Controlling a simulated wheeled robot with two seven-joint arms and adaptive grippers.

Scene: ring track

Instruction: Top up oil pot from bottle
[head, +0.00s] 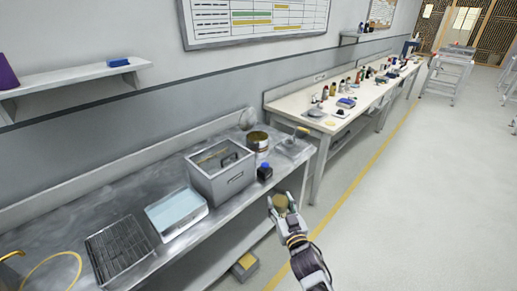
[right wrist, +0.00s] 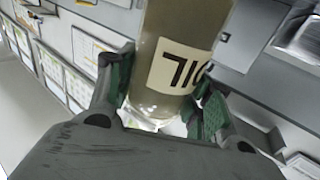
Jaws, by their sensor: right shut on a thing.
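My right gripper (head: 283,208) is shut on a bottle (head: 280,201), which shows from above as a brownish round shape between the fingers. In the right wrist view the bottle (right wrist: 172,98) is olive-brown with a pale label reading "71" and a partly hidden character. The green-padded fingers (right wrist: 160,92) grip it from both sides. The gripper is over the floor, in front of the metal bench. An open tin with a yellowish rim (head: 257,142) and a small dark pot with a blue top (head: 265,171) stand on the bench. I cannot tell which is the oil pot. My left gripper is out of view.
The metal bench (head: 150,185) holds a grey box (head: 222,183), a pale blue tray (head: 176,212) and a wire rack (head: 118,250). A second bench (head: 300,103) with several small items stands beyond. A box (head: 244,266) is low under the bench.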

